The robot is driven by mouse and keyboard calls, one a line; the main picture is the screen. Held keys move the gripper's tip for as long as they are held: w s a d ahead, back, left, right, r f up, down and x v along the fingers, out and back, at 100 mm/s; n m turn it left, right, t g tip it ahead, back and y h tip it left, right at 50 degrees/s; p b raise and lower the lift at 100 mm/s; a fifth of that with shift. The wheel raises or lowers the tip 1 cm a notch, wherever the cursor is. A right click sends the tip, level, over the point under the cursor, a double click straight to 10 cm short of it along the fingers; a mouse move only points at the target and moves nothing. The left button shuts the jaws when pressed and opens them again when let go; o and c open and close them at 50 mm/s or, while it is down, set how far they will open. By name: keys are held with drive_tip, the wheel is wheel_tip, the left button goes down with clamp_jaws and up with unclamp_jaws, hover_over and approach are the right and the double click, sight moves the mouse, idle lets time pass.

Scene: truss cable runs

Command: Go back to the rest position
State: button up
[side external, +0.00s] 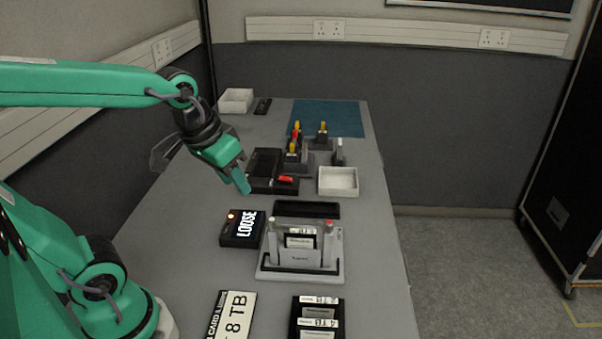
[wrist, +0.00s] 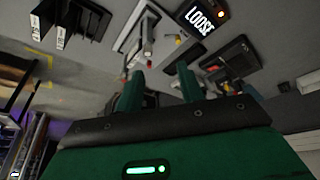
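My green gripper (side external: 241,181) hangs above the grey table, near its left edge and left of the black box with a red part (side external: 286,180). In the wrist view my gripper (wrist: 159,76) shows two green fingers with a clear gap and nothing held between them. The side view shows the fingers overlapping.
A black box lettered LOOSE (side external: 242,228) stands below the gripper, beside a grey stand (side external: 300,256) holding labelled cards. A white tray (side external: 338,181) and yellow-topped parts (side external: 322,133) stand farther back. A black card holder (side external: 317,318) and 8 TB plate (side external: 232,315) lie at the front.

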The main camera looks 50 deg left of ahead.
drive_tip(key=shift+m+t, duration=0.7)
drive_tip(key=shift+s+d+r, duration=0.15)
drive_tip(key=shift+s+d, duration=0.05)
drive_tip(key=shift+s, duration=0.55)
drive_tip(key=shift+s+d+r, duration=0.15)
drive_tip(key=shift+s, duration=0.55)
drive_tip(key=shift+s+d+r, duration=0.15)
drive_tip(key=shift+s+d, duration=0.05)
drive_tip(key=shift+s, duration=0.55)
drive_tip(key=shift+c, duration=0.2)
drive_tip(key=c, duration=0.7)
drive_tip(key=w+m, duration=0.1)
drive_tip(key=m, duration=0.2)
drive_tip(key=shift+w+a+f+m, duration=0.2)
drive_tip(key=shift+w+f+m, duration=0.2)
clamp_jaws()
drive_tip(key=w+a+f+m+g, duration=0.1)
drive_tip(key=w+f+m, duration=0.4)
drive_tip(key=m, duration=0.8)
drive_tip(key=w+a+f+m+g, duration=0.2)
drive_tip(key=w+f+m, duration=0.3)
drive_tip(key=m, duration=0.9)
drive_tip(key=shift+w+a+f, duration=0.25)
drive_tip(key=shift+a+f, duration=0.2)
drive_tip(key=shift+f, duration=0.2)
